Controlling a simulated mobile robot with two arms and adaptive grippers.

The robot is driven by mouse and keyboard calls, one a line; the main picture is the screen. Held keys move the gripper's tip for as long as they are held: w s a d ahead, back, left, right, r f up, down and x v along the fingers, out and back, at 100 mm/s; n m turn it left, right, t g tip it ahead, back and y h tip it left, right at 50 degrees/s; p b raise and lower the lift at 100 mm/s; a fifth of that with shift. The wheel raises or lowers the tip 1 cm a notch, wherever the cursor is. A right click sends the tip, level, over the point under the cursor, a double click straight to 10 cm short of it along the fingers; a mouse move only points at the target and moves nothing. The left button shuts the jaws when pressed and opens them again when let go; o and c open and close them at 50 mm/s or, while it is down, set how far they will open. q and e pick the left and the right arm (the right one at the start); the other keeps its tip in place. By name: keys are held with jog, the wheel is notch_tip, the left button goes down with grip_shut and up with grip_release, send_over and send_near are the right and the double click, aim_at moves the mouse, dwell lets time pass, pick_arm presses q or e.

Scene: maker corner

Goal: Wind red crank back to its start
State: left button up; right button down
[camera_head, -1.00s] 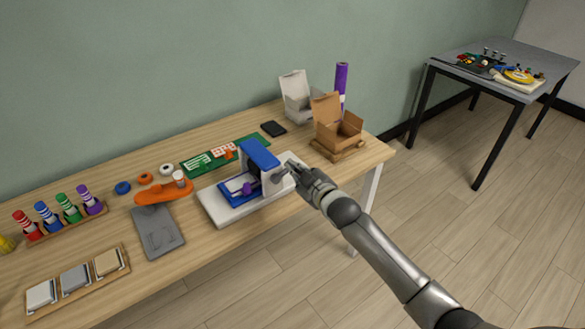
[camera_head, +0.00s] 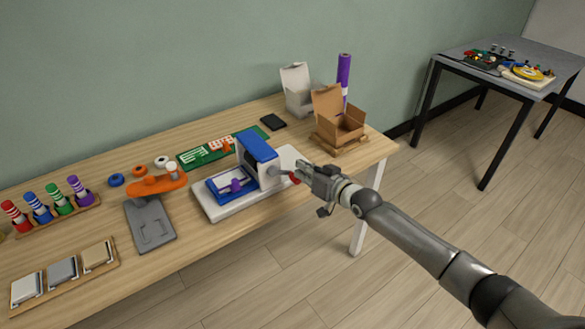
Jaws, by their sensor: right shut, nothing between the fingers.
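The red crank (camera_head: 295,178) shows as a small red knob on the right side of a blue and white machine (camera_head: 258,152), which stands on a white base (camera_head: 212,208). A short grey arm joins the knob to the machine. My right gripper (camera_head: 302,170) is shut and empty, its fingertips close beside the knob on its right. I cannot tell whether they touch it. My gripper hides part of the knob's surroundings. My left gripper is not in view.
An open cardboard box (camera_head: 341,128) and a white box (camera_head: 296,90) stand behind my right gripper.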

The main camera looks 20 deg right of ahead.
jog(key=shift+f+m+b, duration=0.4)
jog(key=shift+f+b, duration=0.25)
jog(key=shift+b, duration=0.25)
